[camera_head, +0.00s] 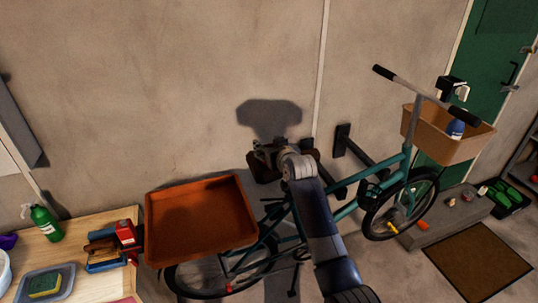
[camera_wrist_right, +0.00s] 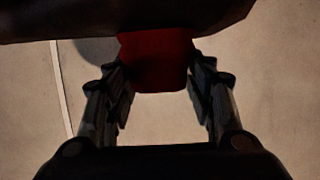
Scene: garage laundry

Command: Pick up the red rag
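A red cloth-like piece (camera_wrist_right: 155,62), which looks like the red rag, shows in the right wrist view below a dark shape. My right gripper (camera_wrist_right: 158,82) has its two fingers apart, one at each side edge of the red piece. Whether the fingers touch it is too dark to tell. In the head view my right gripper (camera_head: 268,152) is in front of the wall beside a dark brown object, and the rag cannot be made out there. My left gripper is not in view.
A teal bicycle (camera_head: 345,207) with a tan front basket (camera_head: 440,135) stands along the wall. An orange-brown tray (camera_head: 200,250) sits over its rear. A wooden workbench (camera_head: 85,238) at left holds a green spray bottle (camera_head: 46,223), a red container (camera_head: 126,232) and a sponge dish. A doormat (camera_head: 477,262) lies at right.

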